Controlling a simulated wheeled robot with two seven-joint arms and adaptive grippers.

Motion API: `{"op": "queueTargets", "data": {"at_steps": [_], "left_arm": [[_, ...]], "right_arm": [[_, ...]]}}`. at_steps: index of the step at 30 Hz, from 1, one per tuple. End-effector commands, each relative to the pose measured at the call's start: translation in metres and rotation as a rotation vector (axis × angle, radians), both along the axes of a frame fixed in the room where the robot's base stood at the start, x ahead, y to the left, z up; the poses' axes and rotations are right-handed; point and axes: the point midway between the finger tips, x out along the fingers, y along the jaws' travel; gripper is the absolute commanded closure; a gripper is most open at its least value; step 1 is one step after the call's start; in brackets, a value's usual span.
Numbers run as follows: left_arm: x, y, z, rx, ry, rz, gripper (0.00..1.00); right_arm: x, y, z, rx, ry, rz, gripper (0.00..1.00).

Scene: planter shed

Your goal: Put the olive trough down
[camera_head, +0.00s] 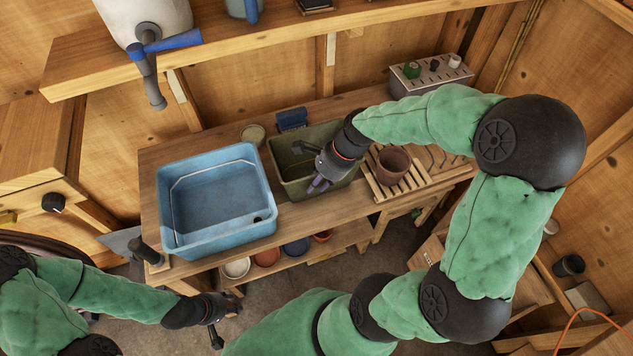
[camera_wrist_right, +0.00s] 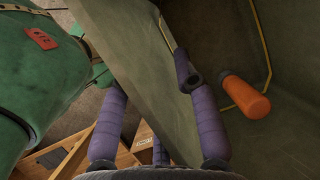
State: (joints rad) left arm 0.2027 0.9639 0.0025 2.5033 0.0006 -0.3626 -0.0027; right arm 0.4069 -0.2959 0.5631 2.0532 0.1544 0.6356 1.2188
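The olive trough (camera_head: 278,172) is at the bench's middle, right of the blue tub. My right gripper (camera_head: 318,184) is at its right front part, with purple fingers on either side of one wall. In the right wrist view the wall of the trough (camera_wrist_right: 145,65) fills the space between the fingers (camera_wrist_right: 158,128), so the gripper looks shut on it. An orange-ended item (camera_wrist_right: 245,97) shows inside the trough. Whether the trough's base touches the bench is hard to tell. My left gripper (camera_head: 222,318) hangs low in front of the bench, empty, its fingers apart.
A blue tub (camera_head: 174,235) stands close on the left of the trough. A slatted wooden rack (camera_head: 382,191) with a brown pot (camera_head: 393,164) is close on the right. A blue item (camera_head: 292,119) and a round tin (camera_head: 253,134) stand behind. Several pots sit on the lower shelf.

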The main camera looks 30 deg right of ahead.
Motion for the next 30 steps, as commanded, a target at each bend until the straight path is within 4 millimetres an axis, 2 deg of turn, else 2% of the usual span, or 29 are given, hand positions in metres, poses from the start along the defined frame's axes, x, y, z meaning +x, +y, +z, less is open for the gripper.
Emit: {"op": "queueTargets", "data": {"at_steps": [9,15,21,30], "left_arm": [[0.000,0.000,0.025,0.000,0.000,0.000,0.60],[0.000,0.000,0.035,0.000,0.000,0.000,0.60],[0.000,0.000,0.039,0.000,0.000,0.000,0.60],[0.000,0.000,0.039,0.000,0.000,0.000,0.60]], "right_arm": [[-0.012,-0.022,0.060,-0.002,-0.003,-0.005,0.69],[-0.019,-0.033,0.089,-0.001,-0.003,-0.003,0.69],[-0.023,-0.038,0.103,-0.001,-0.002,-0.001,0.69],[-0.024,-0.039,0.104,0.000,-0.001,0.000,0.69]]}}
